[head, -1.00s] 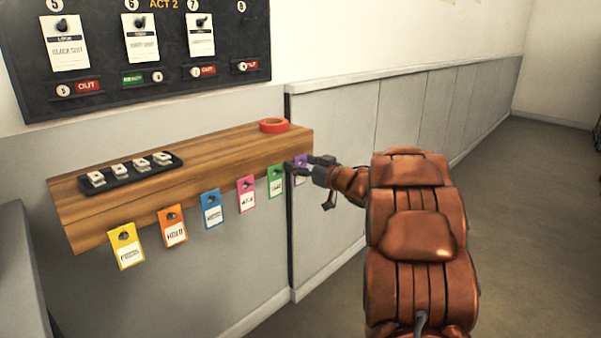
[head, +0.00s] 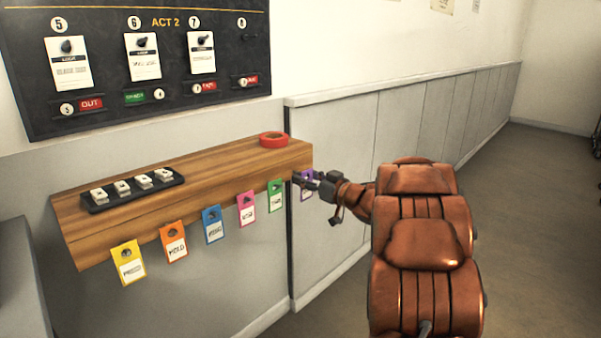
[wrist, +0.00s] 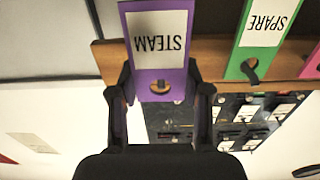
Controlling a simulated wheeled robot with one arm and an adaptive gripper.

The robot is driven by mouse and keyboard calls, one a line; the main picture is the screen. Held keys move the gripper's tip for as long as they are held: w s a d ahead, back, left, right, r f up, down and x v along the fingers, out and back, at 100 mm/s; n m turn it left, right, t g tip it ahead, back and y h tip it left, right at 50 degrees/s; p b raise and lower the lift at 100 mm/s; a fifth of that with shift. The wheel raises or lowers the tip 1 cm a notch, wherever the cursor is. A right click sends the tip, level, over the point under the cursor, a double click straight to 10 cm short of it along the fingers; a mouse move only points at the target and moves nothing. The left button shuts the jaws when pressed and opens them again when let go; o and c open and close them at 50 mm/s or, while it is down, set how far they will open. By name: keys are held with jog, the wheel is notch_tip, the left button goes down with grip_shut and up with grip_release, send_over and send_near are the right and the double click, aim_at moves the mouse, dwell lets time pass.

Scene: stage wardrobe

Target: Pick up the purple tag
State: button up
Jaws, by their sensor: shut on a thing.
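The purple tag (head: 307,184) hangs at the right end of the wooden shelf's front edge, partly hidden behind my gripper (head: 318,184) in the head view. In the wrist view the purple tag (wrist: 158,78) appears upside down with a white label reading STEAM and a hole near its end. My gripper (wrist: 160,100) has a finger on each side of the tag's holed end and is shut on it. I cannot tell whether the tag is still on its hook.
Green (head: 276,196), pink, blue, orange and yellow tags hang in a row leftward along the shelf (head: 215,180). A black board (head: 150,105) is on the wall above. Open floor lies right.

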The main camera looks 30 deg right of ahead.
jog(key=p+v, duration=0.4)
jog(key=v, duration=1.1)
jog(key=shift+s+p, duration=0.3)
jog(key=shift+p, duration=0.1)
jog(key=shift+d, duration=0.1)
